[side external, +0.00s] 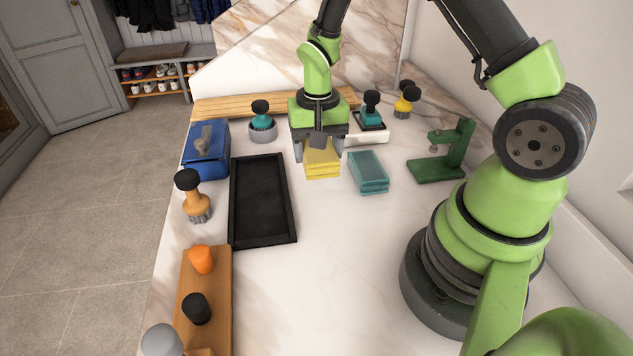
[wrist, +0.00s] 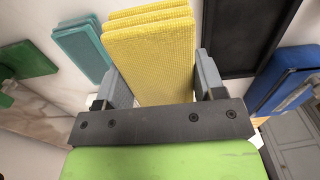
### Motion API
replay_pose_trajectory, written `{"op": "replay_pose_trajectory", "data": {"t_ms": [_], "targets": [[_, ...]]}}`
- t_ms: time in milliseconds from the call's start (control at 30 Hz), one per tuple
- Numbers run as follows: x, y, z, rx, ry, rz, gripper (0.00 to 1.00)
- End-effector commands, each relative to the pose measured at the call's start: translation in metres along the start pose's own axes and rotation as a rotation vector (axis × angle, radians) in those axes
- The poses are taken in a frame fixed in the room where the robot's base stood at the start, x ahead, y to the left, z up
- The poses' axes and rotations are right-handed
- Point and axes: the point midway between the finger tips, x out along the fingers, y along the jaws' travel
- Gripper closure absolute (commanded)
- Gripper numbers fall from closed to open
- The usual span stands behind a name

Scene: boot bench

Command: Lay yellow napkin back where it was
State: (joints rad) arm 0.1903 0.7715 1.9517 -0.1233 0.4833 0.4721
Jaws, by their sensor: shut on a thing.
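The yellow napkin (side external: 321,164) is a folded, layered stack at the middle of the bench, between the black tray and the teal napkin. My gripper (side external: 319,155) points down over it, with a finger on either side. In the wrist view the yellow napkin (wrist: 152,60) sits between the two grey fingers of my gripper (wrist: 155,80), which are shut on it. Whether its underside touches the bench cannot be told. The teal folded napkin (side external: 368,172) lies just to the right and also shows in the wrist view (wrist: 84,50).
The empty black tray (side external: 234,205) lies left of the napkin. A blue box (side external: 206,150), an orange-brown brush (side external: 193,197) and a grey bowl with a teal-knobbed tool (side external: 262,125) stand nearby. A green stand (side external: 445,155) is at right. The front middle of the bench is clear.

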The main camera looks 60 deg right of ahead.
Motion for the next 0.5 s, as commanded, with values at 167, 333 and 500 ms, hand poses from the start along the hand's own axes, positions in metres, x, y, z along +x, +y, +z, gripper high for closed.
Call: {"op": "replay_pose_trajectory", "data": {"t_ms": [167,333,500], "targets": [[0.028,0.000,0.000,0.000,-0.002,0.002,0.63],[0.048,0.000,0.000,0.000,-0.002,0.003,0.63],[0.070,0.000,0.000,0.002,-0.001,0.002,0.63]]}}
